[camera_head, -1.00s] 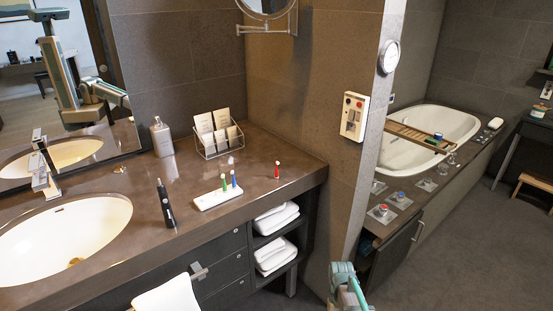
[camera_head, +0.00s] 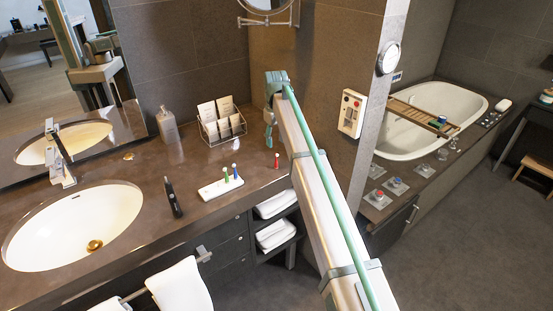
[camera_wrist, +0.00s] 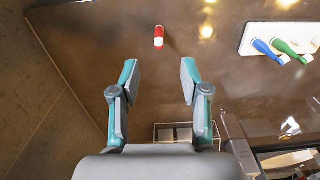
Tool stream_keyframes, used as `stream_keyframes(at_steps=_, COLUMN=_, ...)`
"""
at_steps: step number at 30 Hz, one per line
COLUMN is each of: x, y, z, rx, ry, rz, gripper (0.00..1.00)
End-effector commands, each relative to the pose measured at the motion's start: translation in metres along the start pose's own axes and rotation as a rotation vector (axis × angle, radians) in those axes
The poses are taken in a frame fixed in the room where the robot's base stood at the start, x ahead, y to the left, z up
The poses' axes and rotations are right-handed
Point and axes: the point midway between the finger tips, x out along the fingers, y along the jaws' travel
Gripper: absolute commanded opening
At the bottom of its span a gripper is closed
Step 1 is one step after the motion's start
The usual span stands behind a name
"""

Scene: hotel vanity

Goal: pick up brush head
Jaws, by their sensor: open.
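A red brush head with a white part stands alone on the brown counter in the head view (camera_head: 277,161); it also shows in the wrist view (camera_wrist: 158,37). A blue brush head (camera_head: 235,171) and a green brush head (camera_head: 226,175) stand on a white tray (camera_head: 212,192) to its left; in the wrist view this tray (camera_wrist: 249,40) is at the upper right. My gripper (camera_wrist: 159,73) is open and empty. In the wrist view, the red brush head lies beyond the fingertips, roughly centred between them. In the head view my gripper (camera_head: 268,141) hangs above the counter, near the red brush head.
A wire rack with cards (camera_head: 222,124) stands at the back beside the wall. A soap bottle (camera_head: 166,125), a black handle (camera_head: 172,197) and the sink (camera_head: 70,230) are to the left. A wall panel (camera_head: 352,113) is to the right. Counter around the red brush head is clear.

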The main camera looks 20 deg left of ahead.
Motion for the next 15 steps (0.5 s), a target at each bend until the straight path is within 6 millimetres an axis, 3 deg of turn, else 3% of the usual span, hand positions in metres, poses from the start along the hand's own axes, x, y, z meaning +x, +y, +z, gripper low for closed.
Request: stream_keyframes(at_steps=15, x=0.056, y=-0.001, z=0.003, rx=-0.015, ry=-0.001, rz=0.0, gripper=0.46)
